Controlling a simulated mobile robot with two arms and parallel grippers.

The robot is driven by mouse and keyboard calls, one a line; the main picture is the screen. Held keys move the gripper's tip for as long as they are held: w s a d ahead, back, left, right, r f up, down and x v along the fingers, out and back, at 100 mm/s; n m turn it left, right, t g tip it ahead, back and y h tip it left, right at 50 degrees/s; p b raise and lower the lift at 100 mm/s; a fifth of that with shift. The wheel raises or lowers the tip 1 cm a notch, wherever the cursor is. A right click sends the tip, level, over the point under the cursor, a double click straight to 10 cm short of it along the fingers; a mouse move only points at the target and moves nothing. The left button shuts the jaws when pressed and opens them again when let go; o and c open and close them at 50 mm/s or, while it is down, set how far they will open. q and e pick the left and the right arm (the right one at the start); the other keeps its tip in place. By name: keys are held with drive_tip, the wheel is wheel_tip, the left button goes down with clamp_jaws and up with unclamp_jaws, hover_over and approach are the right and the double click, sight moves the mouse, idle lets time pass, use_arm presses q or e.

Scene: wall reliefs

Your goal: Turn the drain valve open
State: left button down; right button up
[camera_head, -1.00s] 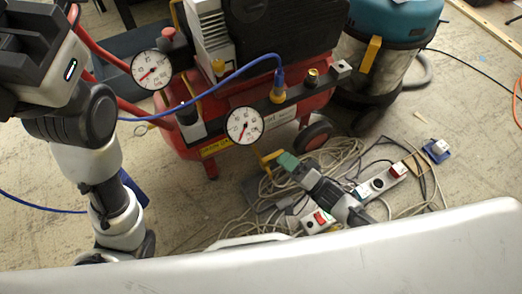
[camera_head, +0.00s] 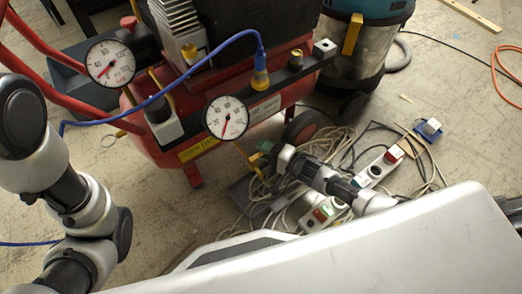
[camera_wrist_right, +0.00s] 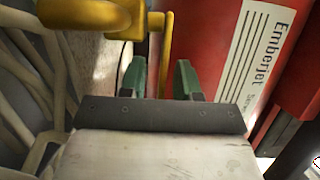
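The red air compressor (camera_head: 160,135) stands at the centre of the head view. Its drain valve is yellow and shows small at the lower edge of the red tank (camera_head: 240,154). In the right wrist view the valve has a yellow body (camera_wrist_right: 88,14) and a thin upright yellow lever (camera_wrist_right: 166,52). My right gripper (camera_head: 260,155) has green fingertips and is at the valve. Its fingers (camera_wrist_right: 160,80) are apart, with the lower part of the lever between them. I cannot tell whether they touch it. My left arm is at the left; its gripper is out of view.
Two dial gauges (camera_head: 110,64) and a blue hose (camera_head: 205,65) are on the compressor. Tangled cables and power strips (camera_head: 380,166) lie on the floor below my right arm. A teal and steel vacuum (camera_head: 350,55) stands behind. Floor at the right is mostly clear.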

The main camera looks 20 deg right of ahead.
drive_tip(key=shift+w+a, duration=0.35)
drive_tip(key=shift+c, duration=0.2)
clamp_jaws()
drive_tip(key=shift+a, duration=0.1)
